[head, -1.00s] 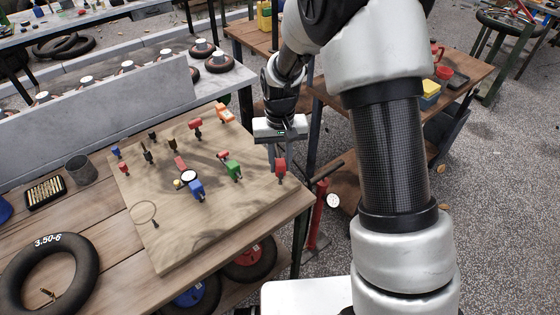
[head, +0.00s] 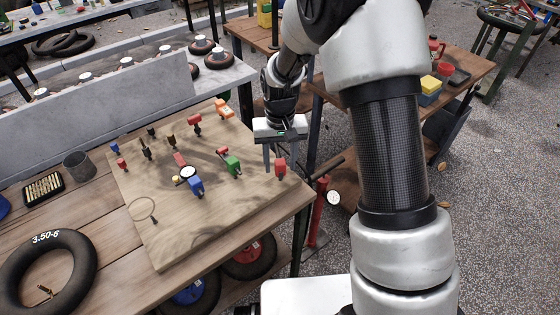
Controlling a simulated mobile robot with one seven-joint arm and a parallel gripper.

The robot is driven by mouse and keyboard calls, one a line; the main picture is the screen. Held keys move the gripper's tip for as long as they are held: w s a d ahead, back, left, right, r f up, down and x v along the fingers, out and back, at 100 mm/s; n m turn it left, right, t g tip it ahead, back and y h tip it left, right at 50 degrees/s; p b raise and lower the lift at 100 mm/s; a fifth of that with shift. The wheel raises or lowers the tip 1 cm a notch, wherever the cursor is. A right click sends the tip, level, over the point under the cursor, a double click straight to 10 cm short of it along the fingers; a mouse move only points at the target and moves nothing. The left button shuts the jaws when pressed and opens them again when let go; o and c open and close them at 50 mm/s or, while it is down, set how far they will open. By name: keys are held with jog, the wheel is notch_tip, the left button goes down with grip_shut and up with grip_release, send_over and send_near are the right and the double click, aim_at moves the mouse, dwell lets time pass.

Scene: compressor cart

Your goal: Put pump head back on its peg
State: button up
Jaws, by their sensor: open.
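Several coloured pump heads stand on the wooden board (head: 165,238). A red pump head (head: 280,166) is near the board's right corner. A green one (head: 233,165) and a blue one (head: 196,187) stand left of it. An orange one (head: 224,108) and another red one (head: 195,121) are farther back. My gripper (head: 276,154) points down just above the red pump head at the right corner, its fingers open. I cannot tell whether the fingers touch that head. I cannot tell which peg belongs to which head.
A black inner tube (head: 84,280) lies on the bench at left, near a dark cup (head: 77,166) and a tray of small parts (head: 44,189). A grey panel (head: 100,100) rises behind the board. A red floor pump (head: 317,212) stands beside the bench's right corner.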

aim_at(280, 160)
notch_tip(280, 160, up, 17)
jog(key=p, duration=0.2)
jog(key=shift+r, duration=0.2)
dwell(0.6)
